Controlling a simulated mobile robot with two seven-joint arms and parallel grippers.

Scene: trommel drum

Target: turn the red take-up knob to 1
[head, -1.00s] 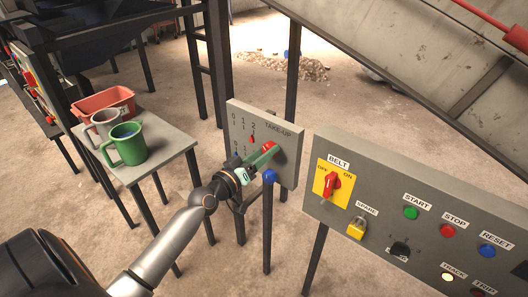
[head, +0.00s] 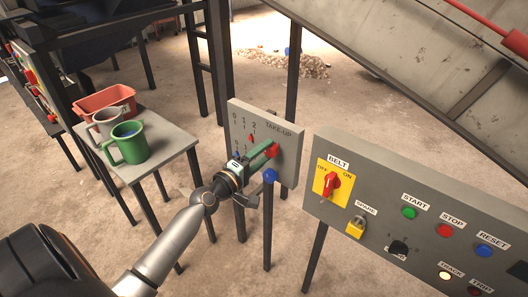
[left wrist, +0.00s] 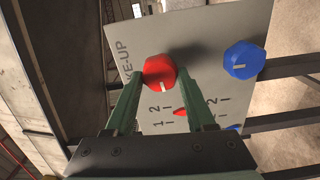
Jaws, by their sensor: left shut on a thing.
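The red take-up knob (head: 274,150) is on the right part of the grey TAKE-UP panel (head: 289,165). It also shows in the left wrist view (left wrist: 160,70), with a white mark on its face pointing toward the bottom of that picture. My left gripper (head: 268,153) is shut on this knob, with its green fingers on either side in the left wrist view (left wrist: 160,88). A small red pointer (head: 250,137) sits below the 2 of the upper scale in the head view; it also shows in the left wrist view (left wrist: 180,112). My right gripper is not in view.
A blue knob (head: 269,175) is below the red one on the same panel. To the right stands the belt control panel (head: 316,205) with a red switch and several buttons. A small table (head: 165,152) at left holds a green mug (head: 127,143), a grey mug and a red bin.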

